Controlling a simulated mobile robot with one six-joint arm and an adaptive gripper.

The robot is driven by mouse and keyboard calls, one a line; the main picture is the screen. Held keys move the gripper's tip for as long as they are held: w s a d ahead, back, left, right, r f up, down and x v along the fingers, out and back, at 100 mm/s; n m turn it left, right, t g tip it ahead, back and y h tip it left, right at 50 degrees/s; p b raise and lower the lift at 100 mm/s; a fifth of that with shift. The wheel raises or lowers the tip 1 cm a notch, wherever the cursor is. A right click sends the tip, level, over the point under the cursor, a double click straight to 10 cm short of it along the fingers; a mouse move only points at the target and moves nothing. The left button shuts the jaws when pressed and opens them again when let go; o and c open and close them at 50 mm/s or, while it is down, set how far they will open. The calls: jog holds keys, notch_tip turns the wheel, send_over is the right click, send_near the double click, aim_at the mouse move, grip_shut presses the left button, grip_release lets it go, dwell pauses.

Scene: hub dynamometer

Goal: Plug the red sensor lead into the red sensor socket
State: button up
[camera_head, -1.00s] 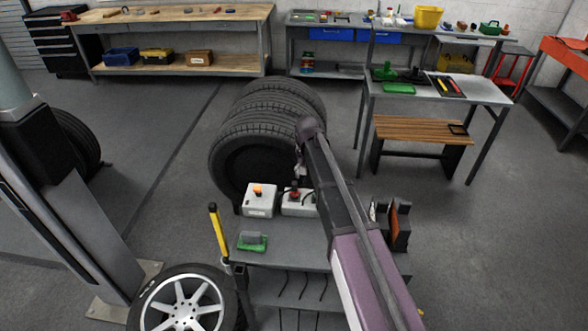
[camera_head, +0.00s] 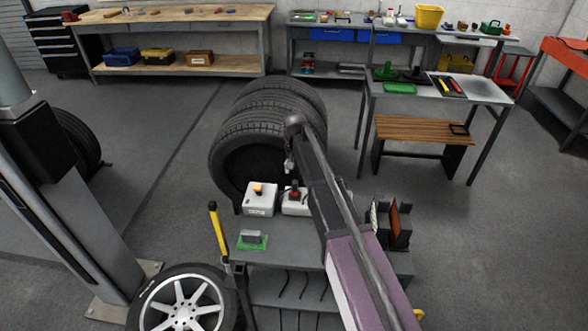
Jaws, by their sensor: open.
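Two pale boxes stand side by side at the back of the small grey cart. The left box (camera_head: 260,202) has an orange part (camera_head: 258,189) on top. The right box (camera_head: 293,207) has a red part (camera_head: 294,190) with dark pieces at its top; my arm covers its right side. I cannot tell whether this red part is the sensor lead or the socket. My gripper (camera_head: 289,167) is small in view, open, just above and slightly left of the red part. Contact between them cannot be made out.
A green piece with a grey block (camera_head: 252,239) lies on the cart's front left, near a yellow-topped post (camera_head: 214,220). A dark holder (camera_head: 399,222) stands right of my arm. Tires (camera_head: 262,125) stand behind the cart; a wheel (camera_head: 185,305) lies front left.

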aim_at(295, 181)
jog(key=shift+f+b, duration=3.75)
jog(key=shift+f, duration=0.25)
grip_shut()
jog(key=shift+r+p, duration=0.8)
jog(key=shift+r+p, duration=2)
